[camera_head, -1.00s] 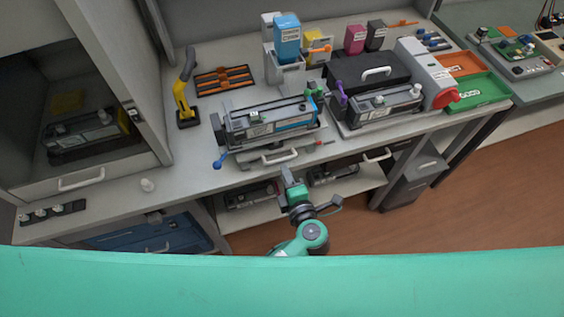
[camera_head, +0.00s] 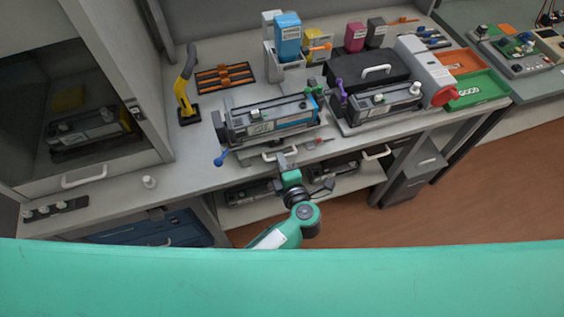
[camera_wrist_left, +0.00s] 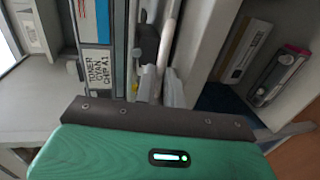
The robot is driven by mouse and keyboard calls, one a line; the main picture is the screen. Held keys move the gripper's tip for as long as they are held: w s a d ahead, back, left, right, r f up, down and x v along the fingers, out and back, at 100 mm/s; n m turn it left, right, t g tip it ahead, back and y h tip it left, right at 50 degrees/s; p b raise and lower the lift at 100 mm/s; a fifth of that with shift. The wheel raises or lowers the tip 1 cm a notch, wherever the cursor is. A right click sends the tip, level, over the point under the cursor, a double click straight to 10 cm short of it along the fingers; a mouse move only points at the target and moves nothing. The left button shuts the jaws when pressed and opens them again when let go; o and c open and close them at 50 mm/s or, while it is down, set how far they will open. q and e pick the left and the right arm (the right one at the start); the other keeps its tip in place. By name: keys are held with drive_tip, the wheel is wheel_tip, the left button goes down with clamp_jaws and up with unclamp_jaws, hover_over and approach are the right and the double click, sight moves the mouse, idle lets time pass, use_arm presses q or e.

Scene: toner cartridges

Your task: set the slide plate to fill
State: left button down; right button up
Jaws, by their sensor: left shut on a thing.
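The slide plate's pale handle (camera_head: 268,156) shows at the front bench edge, below the filling station that holds a toner cartridge (camera_head: 268,121) with a cyan stripe. My left gripper (camera_head: 283,162) reaches up from below and is shut on this handle. In the left wrist view the pale handle bar (camera_wrist_left: 170,35) runs between the dark fingers (camera_wrist_left: 150,60), which partly hide it. The cartridge's label (camera_wrist_left: 98,72) shows left of the fingers. The plate itself is mostly hidden under the cartridge, and its set position cannot be read. My right gripper is not in view.
A blue-knobbed lever (camera_head: 221,158) sticks out at the station's left front. A second cartridge (camera_head: 385,106) lies to the right. A yellow-handled tool (camera_head: 184,90) stands to the left. A shelf (camera_head: 340,178) with more cartridges is below the bench.

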sight(275, 146)
use_arm(q)
drive_tip(key=x, duration=0.3)
drive_tip(key=shift+w+a+r, duration=0.15)
drive_tip(key=shift+w+r, duration=0.15)
drive_tip(key=shift+w, duration=0.15)
drive_tip(key=shift+w+a, duration=0.15)
drive_tip(key=shift+w, duration=0.3)
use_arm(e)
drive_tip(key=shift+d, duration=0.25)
use_arm(q)
drive_tip(key=c, duration=1.8)
unclamp_jaws()
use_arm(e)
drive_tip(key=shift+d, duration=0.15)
use_arm(q)
drive_tip(key=shift+o, duration=0.2)
drive_tip(key=shift+s, duration=0.15)
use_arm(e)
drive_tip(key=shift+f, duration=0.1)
use_arm(q)
drive_tip(key=b+v, duration=0.3)
drive_tip(key=v, duration=1)
drive_tip(key=shift+s, duration=0.25)
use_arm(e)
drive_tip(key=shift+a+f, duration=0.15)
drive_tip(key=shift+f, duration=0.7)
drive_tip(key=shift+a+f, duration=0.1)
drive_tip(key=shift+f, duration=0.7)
